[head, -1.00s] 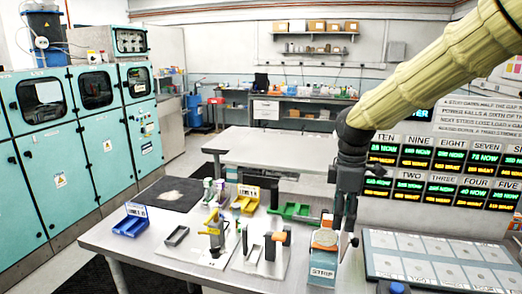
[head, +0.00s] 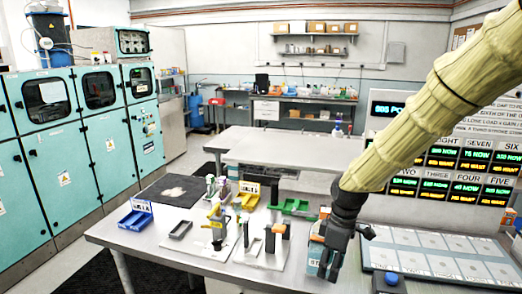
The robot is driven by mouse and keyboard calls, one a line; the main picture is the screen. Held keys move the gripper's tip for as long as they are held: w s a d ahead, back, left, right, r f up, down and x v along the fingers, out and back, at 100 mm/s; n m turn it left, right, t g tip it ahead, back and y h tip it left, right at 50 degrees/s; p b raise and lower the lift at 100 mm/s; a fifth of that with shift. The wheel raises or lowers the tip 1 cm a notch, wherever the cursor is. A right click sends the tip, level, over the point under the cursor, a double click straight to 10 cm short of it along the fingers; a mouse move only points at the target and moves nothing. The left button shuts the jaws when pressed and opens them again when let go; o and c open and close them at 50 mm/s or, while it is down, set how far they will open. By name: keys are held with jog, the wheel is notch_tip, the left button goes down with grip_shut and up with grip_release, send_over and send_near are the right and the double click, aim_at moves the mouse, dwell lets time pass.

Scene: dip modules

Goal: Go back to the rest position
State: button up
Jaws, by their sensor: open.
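My gripper (head: 329,274) hangs from my yellow-sleeved arm on the right side of the table, pointing down. It is open and I see nothing held in it. It stands in front of a blue box with an orange top (head: 314,250) and hides part of it. Whether it touches the box or the table cannot be told from this view.
A blue bin (head: 135,220), yellow bin (head: 247,200) and green bin (head: 290,205) stand on the table (head: 165,240). Upright tools (head: 217,225) stand mid-table. A panel with pale rectangles (head: 430,258) and a blue knob (head: 391,279) lie right; display boards (head: 450,175) rise behind.

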jog(key=s+f+m, duration=0.2)
jog(key=s+f, duration=0.3)
jog(key=f, duration=0.4)
jog(key=s+f+m, duration=0.2)
jog(key=s+f, duration=0.2)
jog(key=f, duration=0.4)
jog(key=s+f+m, duration=0.2)
jog(key=s+f, duration=0.3)
jog(key=f, duration=0.4)
jog(key=s+d+f+m, duration=0.2)
jog(key=s+f, duration=0.4)
jog(key=s, duration=0.4)
jog(key=s+d+f+m+h, duration=0.1)
jog(key=s+f+m, duration=0.3)
jog(key=s, duration=0.6)
jog(key=shift+s+d+f+m, duration=0.35)
jog(key=shift+d+f, duration=0.2)
jog(key=shift+f, duration=0.65)
jog(key=shift+c, duration=0.5)
